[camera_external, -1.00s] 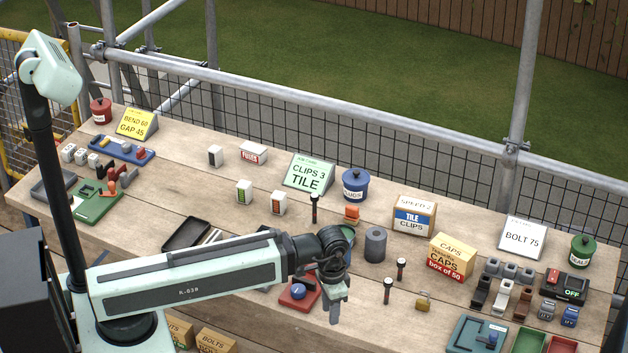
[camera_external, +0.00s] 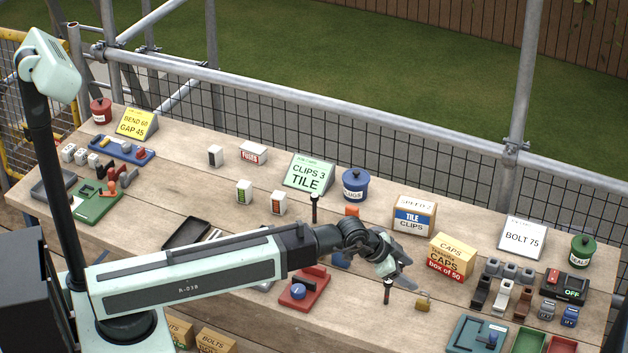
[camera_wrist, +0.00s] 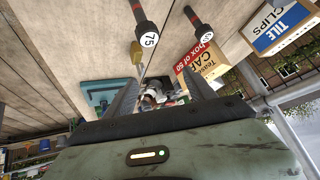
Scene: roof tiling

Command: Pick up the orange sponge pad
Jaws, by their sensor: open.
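A small orange block (camera_external: 352,210), which looks like the orange sponge pad, shows in the external view in front of the blue jar. The orange pad does not show in the wrist view.
A red block with a blue knob (camera_external: 304,290) lies left.

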